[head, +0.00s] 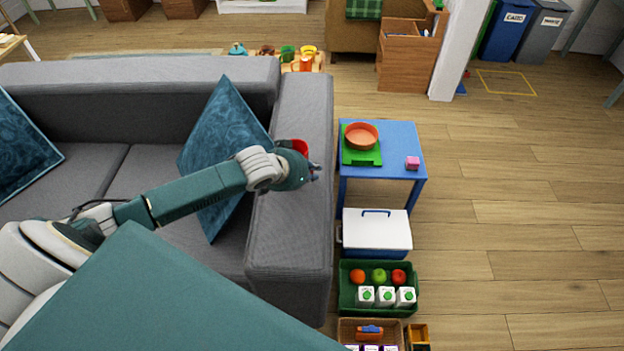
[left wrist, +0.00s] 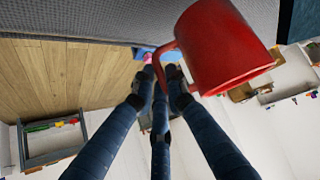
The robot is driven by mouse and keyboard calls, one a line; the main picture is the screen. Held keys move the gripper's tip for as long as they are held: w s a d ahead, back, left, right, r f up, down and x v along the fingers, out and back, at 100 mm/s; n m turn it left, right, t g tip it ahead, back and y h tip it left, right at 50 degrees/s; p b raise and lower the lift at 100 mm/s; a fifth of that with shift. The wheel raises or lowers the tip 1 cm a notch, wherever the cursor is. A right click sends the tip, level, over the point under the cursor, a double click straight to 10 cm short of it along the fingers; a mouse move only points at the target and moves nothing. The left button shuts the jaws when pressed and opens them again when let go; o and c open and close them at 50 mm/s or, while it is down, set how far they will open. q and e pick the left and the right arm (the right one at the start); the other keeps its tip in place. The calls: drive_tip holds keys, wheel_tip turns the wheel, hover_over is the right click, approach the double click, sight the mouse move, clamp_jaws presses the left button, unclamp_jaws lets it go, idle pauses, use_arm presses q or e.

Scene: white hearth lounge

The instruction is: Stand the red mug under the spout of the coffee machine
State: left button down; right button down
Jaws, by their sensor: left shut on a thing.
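The red mug (head: 299,147) shows in the head view, partly hidden behind my left gripper (head: 312,171), above the right arm of the grey sofa. In the left wrist view the red mug (left wrist: 222,48) is large at the top, tilted in the picture. Its handle is at the fingertips of my left gripper (left wrist: 158,80), which is shut on it. The mug's opening cannot be made out clearly. No coffee machine shows in either view. My right gripper is not in view.
The grey sofa (head: 290,210) with blue cushions lies under my left arm. Right of it stand a blue table (head: 400,141) with an orange bowl (head: 361,135), a white-lidded box (head: 376,230) and a green crate (head: 346,299). The wooden floor at right is clear.

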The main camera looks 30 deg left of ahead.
use_arm(q)
drive_tip(key=shift+f, duration=1.85)
drive_tip(key=c, duration=1.8)
unclamp_jaws()
drive_tip(key=shift+f, duration=0.1)
drive_tip(key=shift+o, duration=0.2)
drive_tip(key=shift+s, duration=0.1)
